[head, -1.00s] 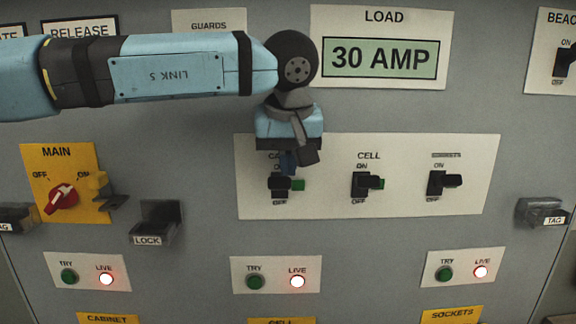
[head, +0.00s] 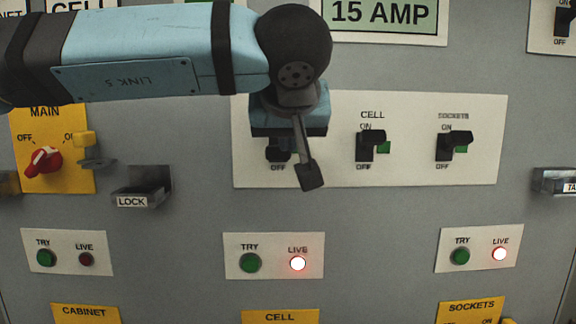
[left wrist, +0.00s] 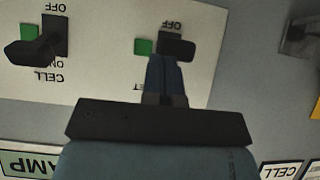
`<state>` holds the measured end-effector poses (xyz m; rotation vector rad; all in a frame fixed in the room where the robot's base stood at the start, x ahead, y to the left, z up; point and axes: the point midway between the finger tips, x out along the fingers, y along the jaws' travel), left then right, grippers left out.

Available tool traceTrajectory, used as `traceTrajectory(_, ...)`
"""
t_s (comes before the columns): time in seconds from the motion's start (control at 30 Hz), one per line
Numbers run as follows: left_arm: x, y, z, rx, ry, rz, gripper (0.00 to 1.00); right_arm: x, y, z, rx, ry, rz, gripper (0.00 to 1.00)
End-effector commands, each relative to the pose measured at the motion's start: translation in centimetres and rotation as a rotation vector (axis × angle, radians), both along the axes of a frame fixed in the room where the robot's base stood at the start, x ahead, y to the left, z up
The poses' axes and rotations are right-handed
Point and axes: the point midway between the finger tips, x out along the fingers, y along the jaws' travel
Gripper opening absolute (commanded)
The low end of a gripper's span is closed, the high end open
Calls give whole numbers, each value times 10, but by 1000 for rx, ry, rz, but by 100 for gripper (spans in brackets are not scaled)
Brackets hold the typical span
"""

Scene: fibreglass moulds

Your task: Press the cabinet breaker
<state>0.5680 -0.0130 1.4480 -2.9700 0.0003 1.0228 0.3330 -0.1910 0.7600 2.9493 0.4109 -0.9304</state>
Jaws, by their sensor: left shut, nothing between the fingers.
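The cabinet breaker (head: 278,154) is the leftmost switch on the white breaker plate (head: 418,176). My left gripper mostly covers it in the head view; only its lower dark part shows above OFF. In the upside-down left wrist view the breaker lever (left wrist: 178,47) is close to OFF, with a green mark beside it. My left gripper (left wrist: 165,62) is shut and empty, its fingertips at the lever; I cannot tell whether they touch. The cabinet LIVE lamp (head: 86,260) is dark, beside the green TRY button (head: 46,258). My right gripper is not in view.
The CELL breaker (head: 371,146) and SOCKETS breaker (head: 453,146) stand to the right, their LIVE lamps lit. The load sign (head: 383,14) reads 15 AMP. A red MAIN knob (head: 45,160) and a LOCK bracket (head: 144,187) protrude at left.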

Motion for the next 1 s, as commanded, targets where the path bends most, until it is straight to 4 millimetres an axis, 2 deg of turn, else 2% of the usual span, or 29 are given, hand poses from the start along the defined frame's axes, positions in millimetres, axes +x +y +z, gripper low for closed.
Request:
traceTrajectory(0.03,-1,0,-16,0,-44,0,0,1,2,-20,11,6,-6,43)
traceTrajectory(0.1,-3,0,-19,1,-106,-1,0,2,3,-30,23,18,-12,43)
traceTrajectory(0.3,-5,0,-26,0,-260,0,0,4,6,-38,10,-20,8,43)
traceTrajectory(0.37,-5,0,-28,0,-298,0,0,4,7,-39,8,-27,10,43)
traceTrajectory(0.4,-5,0,-22,-1,-305,1,0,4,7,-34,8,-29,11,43)
traceTrajectory(0.67,-5,0,-20,-1,-298,1,0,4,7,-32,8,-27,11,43)
traceTrajectory(1.0,-5,0,-5,-1,-297,1,0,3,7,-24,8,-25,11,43)
